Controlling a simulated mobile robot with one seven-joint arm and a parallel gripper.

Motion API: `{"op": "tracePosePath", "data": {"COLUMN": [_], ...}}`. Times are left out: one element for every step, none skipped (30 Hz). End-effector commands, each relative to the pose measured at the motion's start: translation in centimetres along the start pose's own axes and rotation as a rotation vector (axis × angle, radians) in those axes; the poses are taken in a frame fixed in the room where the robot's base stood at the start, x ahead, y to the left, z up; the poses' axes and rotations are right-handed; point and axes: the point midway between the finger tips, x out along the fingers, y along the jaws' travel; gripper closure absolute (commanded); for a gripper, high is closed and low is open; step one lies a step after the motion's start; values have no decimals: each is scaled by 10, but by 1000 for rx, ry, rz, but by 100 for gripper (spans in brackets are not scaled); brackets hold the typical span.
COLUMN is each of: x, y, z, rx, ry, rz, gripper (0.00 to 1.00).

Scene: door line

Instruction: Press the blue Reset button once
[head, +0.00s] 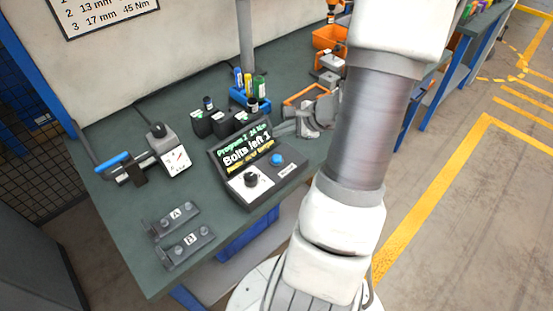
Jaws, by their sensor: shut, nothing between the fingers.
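The blue Reset button (277,159) is on the right side of the sloped top of a dark control box (250,188). It is uncovered in the head view. The box's screen (247,152) reads "Program 2", 24 Nm and "Bolts left 1", with a smaller yellow line below. A black knob (251,180) is on a white dial left of the button. My gripper (284,129) shows as a grey shape just behind the box, partly hidden by my arm. It appears shut and empty, apart from the button.
A torque tester with a blue-handled wrench (113,162) lies left on the green bench (120,215). Brackets A (176,217) and B (188,246) sit at the front left. Black battery-like blocks (223,122) and a blue holder (250,99) stand behind the box.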

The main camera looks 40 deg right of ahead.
Motion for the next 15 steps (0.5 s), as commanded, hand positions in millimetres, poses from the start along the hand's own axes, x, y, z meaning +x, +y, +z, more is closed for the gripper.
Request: {"op": "tracePosePath", "data": {"x": [8,11,15,18,22,26,29,32,36,38,40,43,44,46,47], "y": [6,8,11,14,16,19,21,24,27,28,30,31,32,33,34], "z": [-6,-8,-11,-13,-16,-19,-21,-23,-26,-28,-29,-31,-32,-33,-34], "rx": [2,3,3,2,2,2,2,2,1,0,0,0,0,0,0], "ry": [0,-1,-1,-1,-1,-1,-1,-1,-1,0,0,0,0,0,0], "rz": [1,1,0,0,0,0,0,1,1,0,0,0,0,0,0], "gripper": [100,100,100,100,100,100,100,100,100,100,100,100,100,100,100]}}
